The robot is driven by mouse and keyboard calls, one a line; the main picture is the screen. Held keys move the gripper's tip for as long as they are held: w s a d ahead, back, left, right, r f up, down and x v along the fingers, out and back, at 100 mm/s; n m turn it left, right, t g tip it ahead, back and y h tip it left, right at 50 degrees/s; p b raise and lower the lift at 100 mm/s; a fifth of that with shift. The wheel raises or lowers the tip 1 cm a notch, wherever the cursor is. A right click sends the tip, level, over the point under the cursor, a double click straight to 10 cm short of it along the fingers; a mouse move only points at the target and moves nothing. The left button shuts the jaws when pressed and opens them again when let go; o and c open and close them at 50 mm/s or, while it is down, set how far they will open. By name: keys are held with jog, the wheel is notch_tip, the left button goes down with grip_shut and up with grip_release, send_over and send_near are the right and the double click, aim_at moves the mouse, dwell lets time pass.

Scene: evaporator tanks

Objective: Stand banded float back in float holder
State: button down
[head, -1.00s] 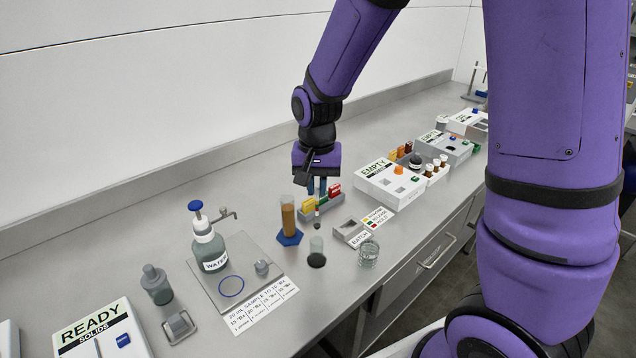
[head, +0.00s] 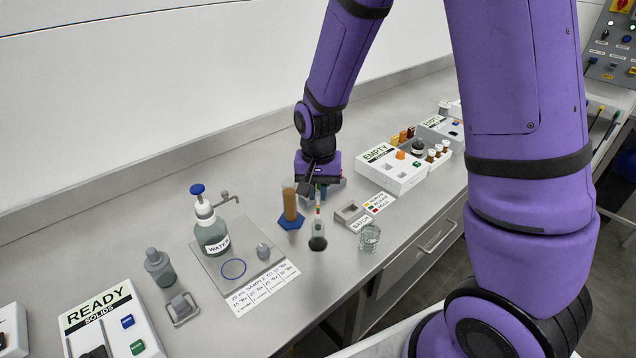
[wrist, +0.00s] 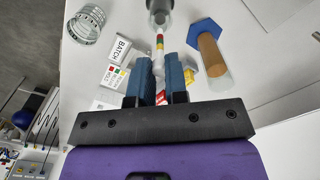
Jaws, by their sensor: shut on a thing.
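My gripper (head: 318,188) points down above the bench and is shut on the banded float (head: 318,203). In the wrist view, the float's pale stem with red, yellow and green bands (wrist: 160,42) shows between and beyond the blue fingertips (wrist: 161,68). A clear cylinder with a dark base, apparently the float holder (head: 318,243), stands on the bench just below the float. Its mouth (wrist: 160,8) lines up with the float in the wrist view. I cannot tell whether the float's lower end is inside it.
An amber-filled cylinder on a blue hexagonal foot (head: 290,222) stands close left. A glass beaker (head: 369,238) and the BATCH tray (head: 350,214) stand close right. A WATER bottle (head: 210,234) is further left. A yellow clip (wrist: 214,66) shows beside the fingers.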

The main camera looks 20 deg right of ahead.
jog(key=shift+f, duration=2.25)
jog(key=c, duration=1.1)
grip_release()
jog(key=shift+o, duration=0.2)
notch_tip(320, 180, up, 11)
jog(key=shift+f, duration=0.15)
